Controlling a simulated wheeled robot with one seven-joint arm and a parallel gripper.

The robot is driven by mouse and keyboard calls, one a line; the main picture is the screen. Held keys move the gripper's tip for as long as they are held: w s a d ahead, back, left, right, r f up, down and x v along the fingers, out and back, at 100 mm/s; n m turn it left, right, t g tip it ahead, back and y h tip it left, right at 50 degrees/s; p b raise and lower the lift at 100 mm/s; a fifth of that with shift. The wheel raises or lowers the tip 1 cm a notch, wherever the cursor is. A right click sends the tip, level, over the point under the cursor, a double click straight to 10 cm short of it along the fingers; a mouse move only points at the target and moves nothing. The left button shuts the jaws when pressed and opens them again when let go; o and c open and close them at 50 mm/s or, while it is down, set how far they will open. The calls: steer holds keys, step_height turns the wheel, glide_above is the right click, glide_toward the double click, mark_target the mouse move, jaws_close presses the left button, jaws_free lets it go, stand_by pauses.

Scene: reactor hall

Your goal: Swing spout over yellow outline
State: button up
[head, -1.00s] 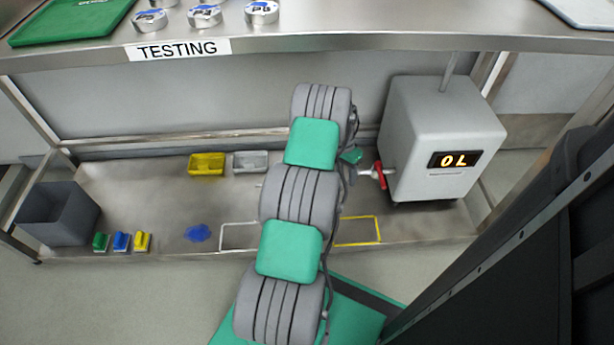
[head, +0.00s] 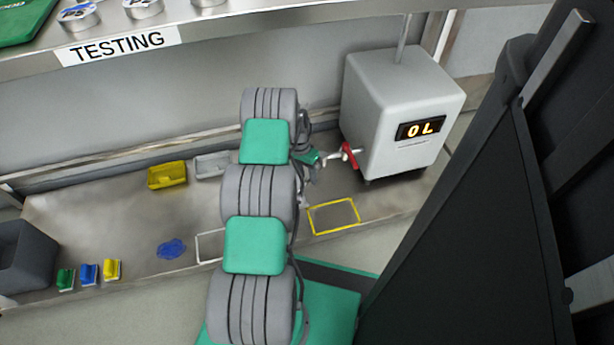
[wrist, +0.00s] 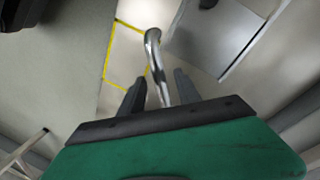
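The tank (head: 400,115) stands at the right, with a display reading "0L" and a red-handled tap (head: 350,155) on its left side. The yellow outline (head: 333,232) is on the shelf below and left of the tap. In the wrist view, the curved metal spout (wrist: 152,45) runs between the two dark fingers of my gripper (wrist: 160,82). Gaps show beside it, so the fingers are open around it. The spout's bend shows beside the yellow outline (wrist: 108,62); I cannot tell whether its mouth is over it. In the head view my arm partly hides the gripper.
A white outline (head: 208,246), a blue splotch (head: 171,249), yellow (head: 167,175) and white trays (head: 212,165), several small coloured blocks (head: 89,275) and a grey bin (head: 25,255) are to the left. The upper bench (head: 230,35) overhangs the shelf.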

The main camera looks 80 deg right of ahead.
steer(key=shift+c, duration=0.6)
jaws_close()
stand_by(0.7)
